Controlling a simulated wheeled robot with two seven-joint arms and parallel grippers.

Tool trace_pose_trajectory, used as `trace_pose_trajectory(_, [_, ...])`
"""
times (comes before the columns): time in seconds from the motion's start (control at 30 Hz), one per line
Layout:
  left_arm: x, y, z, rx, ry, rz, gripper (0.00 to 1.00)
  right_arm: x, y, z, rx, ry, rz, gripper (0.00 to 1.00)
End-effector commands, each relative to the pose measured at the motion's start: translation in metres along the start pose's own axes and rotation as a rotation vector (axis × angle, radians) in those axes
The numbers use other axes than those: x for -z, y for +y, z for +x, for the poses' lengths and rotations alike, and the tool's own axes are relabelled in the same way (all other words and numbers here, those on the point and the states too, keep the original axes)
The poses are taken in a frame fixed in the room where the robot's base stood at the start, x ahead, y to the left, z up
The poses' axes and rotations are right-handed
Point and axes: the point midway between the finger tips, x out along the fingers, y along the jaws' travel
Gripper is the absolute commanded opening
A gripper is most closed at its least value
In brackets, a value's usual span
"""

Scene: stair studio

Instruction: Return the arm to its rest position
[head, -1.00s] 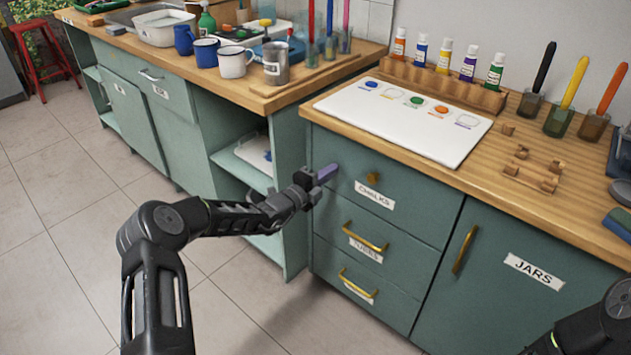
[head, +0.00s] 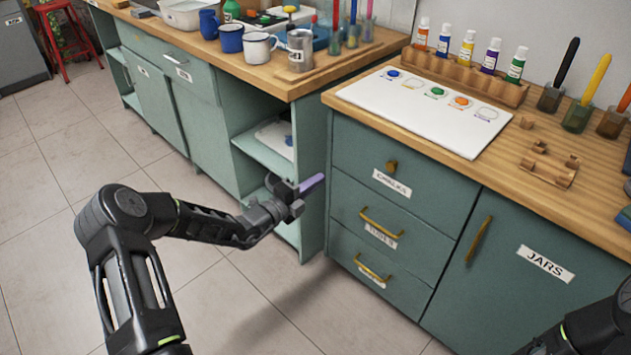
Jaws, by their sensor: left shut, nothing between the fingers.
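My left arm reaches in from the lower left of the head view. Its gripper (head: 312,183) is shut and empty, its purple fingers together and pointing right. It is in front of the gap between the open shelf unit and the drawer cabinet, left of the drawer labelled CHALKS (head: 388,170), and appears clear of its brass knob (head: 391,166). The CHALKS drawer looks closed. Part of my right arm (head: 595,335) shows at the lower right corner; its gripper is out of the picture.
Below are two more closed drawers with brass handles (head: 378,223). A JARS door (head: 545,262) is to the right. The counter holds a white palette board (head: 425,112), paint bottles and mugs (head: 258,50). The tiled floor (head: 60,200) at left is clear.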

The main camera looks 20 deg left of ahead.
Motion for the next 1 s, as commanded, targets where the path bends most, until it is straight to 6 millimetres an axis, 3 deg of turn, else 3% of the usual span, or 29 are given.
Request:
trace_pose_trajectory(0.4, [0.0, 0.0, 0.0, -0.001, 0.0, 0.009, 0.0, 0.0, 0.0, 0.0, 0.0, 0.0, 0.0, 0.87])
trace_pose_trajectory(0.57, [0.003, 0.012, 0.0, -0.045, 0.017, 0.136, 0.0, 0.0, 0.0, 0.0, 0.0, 0.0, 0.0, 0.87])
trace_pose_trajectory(0.67, [0.032, 0.042, -0.006, -0.138, 0.133, 0.36, 0.0, 0.0, 0.0, 0.0, 0.0, 0.0, 0.001, 0.87])
trace_pose_trajectory(0.77, [0.073, 0.087, -0.029, -0.238, 0.316, 0.62, 0.0, 0.0, 0.0, 0.0, 0.0, 0.0, 0.001, 0.87])
trace_pose_trajectory(0.87, [0.124, 0.133, -0.065, -0.302, 0.575, 0.927, 0.0, 0.0, -0.002, -0.005, 0.0, 0.0, 0.002, 0.87])
trace_pose_trajectory(1.0, [0.197, 0.185, -0.138, -0.248, 1.059, 1.453, 0.0, 0.0, -0.007, -0.018, 0.0, 0.0, 0.003, 0.87])
